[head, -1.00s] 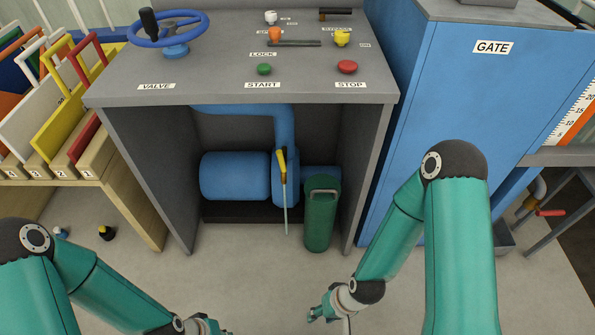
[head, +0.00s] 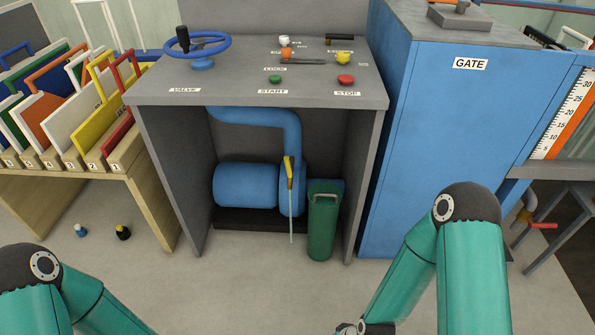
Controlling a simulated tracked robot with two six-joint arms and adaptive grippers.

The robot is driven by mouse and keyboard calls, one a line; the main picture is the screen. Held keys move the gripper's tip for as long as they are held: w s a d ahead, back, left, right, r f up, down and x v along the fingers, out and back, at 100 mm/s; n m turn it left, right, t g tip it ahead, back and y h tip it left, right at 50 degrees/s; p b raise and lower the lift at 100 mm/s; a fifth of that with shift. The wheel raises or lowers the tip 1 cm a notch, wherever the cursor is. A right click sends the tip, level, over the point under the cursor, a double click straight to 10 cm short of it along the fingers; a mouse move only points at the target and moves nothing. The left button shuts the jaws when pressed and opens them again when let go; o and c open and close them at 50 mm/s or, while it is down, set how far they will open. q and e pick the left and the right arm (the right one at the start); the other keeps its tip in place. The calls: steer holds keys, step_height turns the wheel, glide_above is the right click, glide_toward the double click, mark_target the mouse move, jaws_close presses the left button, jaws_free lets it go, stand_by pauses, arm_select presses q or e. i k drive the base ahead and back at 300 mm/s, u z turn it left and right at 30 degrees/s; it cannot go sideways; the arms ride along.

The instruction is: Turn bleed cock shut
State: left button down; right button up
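A yellow lever (head: 289,172) stands nearly upright on the front of the blue pump (head: 247,186) under the console; it looks like the bleed cock. A thin pale streak (head: 291,225), like running water, drops from it toward the floor. A green canister (head: 322,222) with a grey handle stands close to its right. My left gripper is below the picture edge; only the arm shows. My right arm comes in at the lower right, and its gripper is cut off by the bottom edge. Both are well short of the lever.
The grey console (head: 250,90) overhangs the pump, with side walls left and right. The blue gate cabinet (head: 450,130) stands to the right. A rack (head: 120,165) of coloured boards is at left. The floor before the pump is clear.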

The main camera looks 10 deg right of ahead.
mark_target(289, 170)
steer(key=u, duration=0.15)
steer(key=i, duration=0.95)
steer(key=z, duration=0.1)
